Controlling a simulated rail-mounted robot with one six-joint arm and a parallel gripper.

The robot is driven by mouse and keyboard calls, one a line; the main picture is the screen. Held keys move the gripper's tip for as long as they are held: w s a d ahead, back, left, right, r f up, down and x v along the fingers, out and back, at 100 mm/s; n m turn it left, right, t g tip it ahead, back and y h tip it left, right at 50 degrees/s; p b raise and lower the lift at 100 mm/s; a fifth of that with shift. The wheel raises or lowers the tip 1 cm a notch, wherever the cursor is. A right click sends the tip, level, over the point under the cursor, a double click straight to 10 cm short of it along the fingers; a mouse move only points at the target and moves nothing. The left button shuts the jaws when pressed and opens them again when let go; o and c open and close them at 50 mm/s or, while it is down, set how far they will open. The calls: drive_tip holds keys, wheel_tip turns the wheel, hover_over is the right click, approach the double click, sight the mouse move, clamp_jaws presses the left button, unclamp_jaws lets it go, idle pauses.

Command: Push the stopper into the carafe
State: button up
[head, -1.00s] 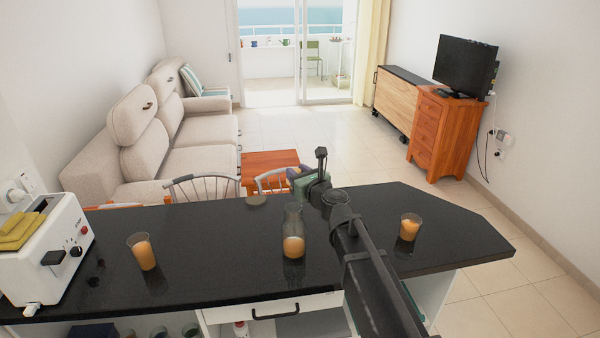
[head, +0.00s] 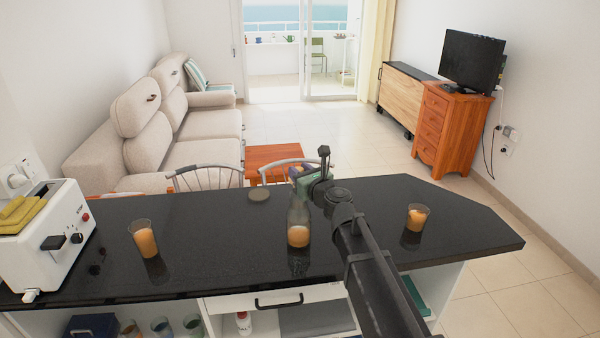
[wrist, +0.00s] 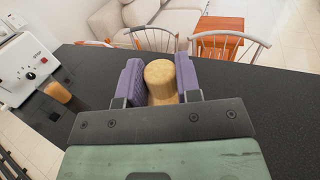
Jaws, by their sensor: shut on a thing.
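The carafe (head: 298,226) is clear glass with orange juice in its lower part. It stands upright on the dark counter, left of my arm. My gripper (head: 301,180) is at the carafe's mouth, with its green body and purple fingers partly in front of the chair behind. In the wrist view, the purple fingers (wrist: 157,83) are shut on the stopper (wrist: 160,73), a tan cork cylinder seen from above. The carafe is hidden in the wrist view. I cannot tell whether the stopper touches the carafe's rim.
A juice glass (head: 145,239) stands at the left and another (head: 417,217) at the right. A flat round disc (head: 259,194) lies near the counter's far edge. A white toaster (head: 45,245) is at the far left. The counter (head: 210,235) between is clear.

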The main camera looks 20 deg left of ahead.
drive_tip(key=shift+f+b, duration=2.05)
drive_tip(key=shift+f, duration=0.3)
drive_tip(key=o, duration=1)
drive_tip(key=shift+s+d, duration=0.1)
drive_tip(key=v, duration=1)
drive_tip(key=shift+s+d, duration=0.2)
